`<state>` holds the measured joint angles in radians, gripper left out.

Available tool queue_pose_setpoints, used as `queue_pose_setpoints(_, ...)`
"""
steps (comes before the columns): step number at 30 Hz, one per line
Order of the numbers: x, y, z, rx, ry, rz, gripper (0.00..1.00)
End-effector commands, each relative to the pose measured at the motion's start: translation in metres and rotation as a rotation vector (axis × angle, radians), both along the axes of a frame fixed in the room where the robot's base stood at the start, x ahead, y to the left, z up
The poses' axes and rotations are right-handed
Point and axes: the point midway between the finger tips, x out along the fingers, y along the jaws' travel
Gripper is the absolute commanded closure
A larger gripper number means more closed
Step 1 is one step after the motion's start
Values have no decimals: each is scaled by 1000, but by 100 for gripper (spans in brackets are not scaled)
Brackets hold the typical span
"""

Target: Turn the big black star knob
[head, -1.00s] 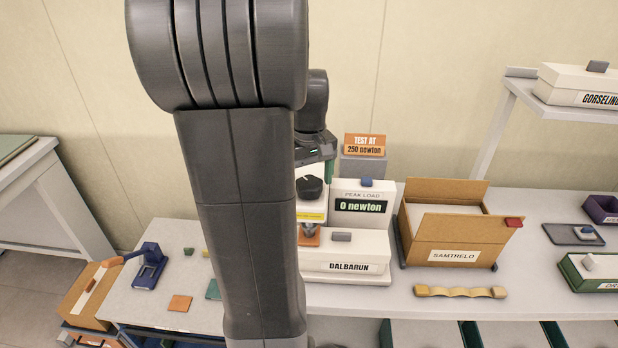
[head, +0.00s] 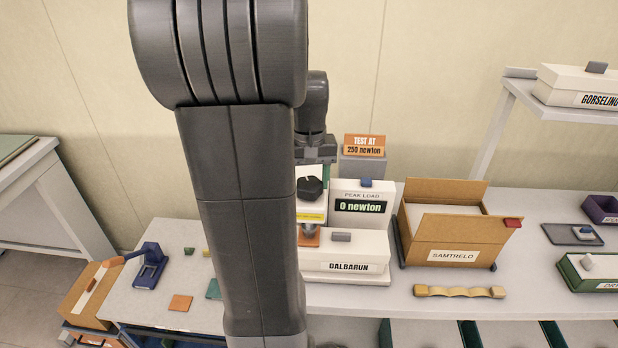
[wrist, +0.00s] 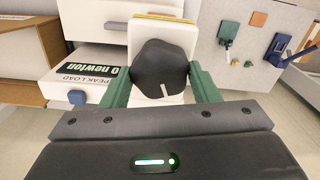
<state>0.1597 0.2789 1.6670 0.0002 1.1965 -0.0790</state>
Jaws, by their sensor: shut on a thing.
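The big black star knob (wrist: 160,68) sits on the white upper part of the test machine (head: 311,208). It also shows in the head view (head: 309,188), just right of my arm. In the wrist view my gripper (wrist: 161,77) has one green finger on each side of the knob and is shut on it. A pale mark on the knob points towards my gripper's palm. The display (head: 361,206) beside the knob reads "0 newton" under "PEAK LOAD".
An orange sign (head: 364,146) reads "TEST AT 250 newton". An open brown SAMTRELO box (head: 453,240) stands to the right. My arm hides part of the table.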

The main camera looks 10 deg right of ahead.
Motion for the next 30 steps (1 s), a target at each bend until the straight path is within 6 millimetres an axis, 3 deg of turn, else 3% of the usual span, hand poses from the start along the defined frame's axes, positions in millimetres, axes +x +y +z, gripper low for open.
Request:
queue_pose_setpoints(12,1,-1,1,0,-3,-193,68)
queue_pose_setpoints(27,1,-1,1,-1,-4,-218,68)
queue_pose_setpoints(28,1,-1,1,-1,-4,-217,43)
queue_pose_setpoints(30,1,-1,1,-1,-4,-217,29)
